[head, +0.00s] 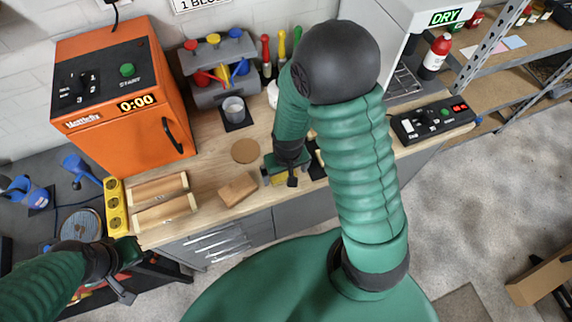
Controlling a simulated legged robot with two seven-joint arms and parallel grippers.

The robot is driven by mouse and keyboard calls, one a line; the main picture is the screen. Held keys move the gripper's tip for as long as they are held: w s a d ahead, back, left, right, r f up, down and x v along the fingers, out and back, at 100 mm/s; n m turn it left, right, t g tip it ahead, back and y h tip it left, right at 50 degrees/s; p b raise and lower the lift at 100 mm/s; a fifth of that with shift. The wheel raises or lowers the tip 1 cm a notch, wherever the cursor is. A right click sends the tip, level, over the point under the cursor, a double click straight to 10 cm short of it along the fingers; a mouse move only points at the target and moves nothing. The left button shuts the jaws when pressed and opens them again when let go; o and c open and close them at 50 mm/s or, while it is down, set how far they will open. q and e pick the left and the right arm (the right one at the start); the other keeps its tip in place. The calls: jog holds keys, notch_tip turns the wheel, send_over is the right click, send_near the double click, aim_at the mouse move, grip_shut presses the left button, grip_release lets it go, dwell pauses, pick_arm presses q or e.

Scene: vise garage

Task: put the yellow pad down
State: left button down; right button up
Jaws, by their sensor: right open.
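My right gripper (291,178) is low over the workbench (205,180), just right of a wooden block (238,189). It is open. A small yellowish piece (277,179) shows at its fingers, probably the yellow pad; it is mostly covered by the gripper, and I cannot tell whether it rests on the bench or touches the fingers. My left gripper (122,288) is at the lower left, off the bench's front corner; its jaws are too unclear to read.
An orange oven-like box (150,70) stands at the bench's back left. Two wooden pieces (160,200) lie beside a yellow box with dark round spots (115,207). A round cork disc (245,151) and a grey cup (234,108) are behind the block. A black control box (432,121) is at right.

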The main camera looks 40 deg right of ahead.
jog(key=s+a+r+n, duration=0.1)
jog(key=a+r, duration=0.1)
jog(key=r, duration=0.3)
jog(key=s+a+r+n+t, duration=0.1)
jog(key=a+r, duration=0.1)
jog(key=r, duration=0.4)
jog(key=shift+s+r+n, duration=0.15)
jog(key=shift+s+n, duration=0.15)
jog(key=shift+s, duration=0.05)
jog(key=shift+s+d, duration=0.1)
jog(key=shift+d, duration=0.05)
dwell(0.4)
